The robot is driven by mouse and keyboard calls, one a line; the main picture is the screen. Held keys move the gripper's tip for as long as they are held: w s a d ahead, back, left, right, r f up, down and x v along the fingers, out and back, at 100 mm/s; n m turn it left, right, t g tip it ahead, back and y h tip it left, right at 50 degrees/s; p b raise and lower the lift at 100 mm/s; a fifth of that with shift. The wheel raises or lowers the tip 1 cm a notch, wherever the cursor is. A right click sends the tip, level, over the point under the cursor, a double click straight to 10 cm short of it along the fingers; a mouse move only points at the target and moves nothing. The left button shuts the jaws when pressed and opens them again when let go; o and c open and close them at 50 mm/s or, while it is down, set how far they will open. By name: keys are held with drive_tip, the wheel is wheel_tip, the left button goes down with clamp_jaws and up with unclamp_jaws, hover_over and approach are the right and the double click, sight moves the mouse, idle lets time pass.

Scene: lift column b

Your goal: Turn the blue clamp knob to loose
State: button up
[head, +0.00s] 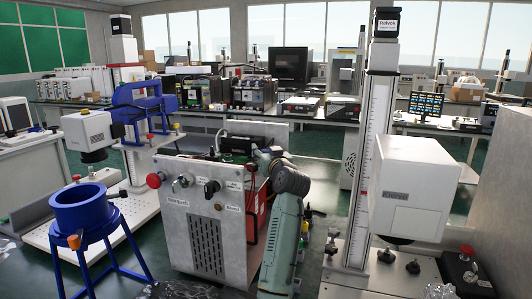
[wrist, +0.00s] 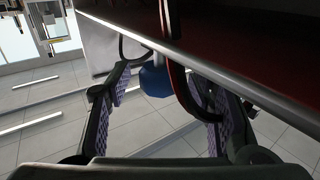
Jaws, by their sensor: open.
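In the wrist view a blue knob (wrist: 155,79) hangs below the grey edge of a dark red surface. It sits between the fingers of my gripper (wrist: 162,84), which are spread wide on either side. I see a gap on its left side; on its right a dark red curved strip passes close by, in front of the right finger. I cannot tell whether anything touches the knob. In the head view my arm reaches up to behind the grey control panel (head: 205,215), and my gripper and the knob cannot be made out there.
A lift column with a white head (head: 412,188) stands close on the right. A blue ring stand (head: 78,212) is at the front left, with a blue bracket (head: 140,102) on another column behind it. A red box (head: 256,205) is beside my arm. Crowded benches line the back.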

sight(266, 150)
drive_tip(key=shift+r, duration=0.1)
wheel_tip(266, 150, up, 10)
drive_tip(key=shift+f, duration=0.1)
idle(0.3)
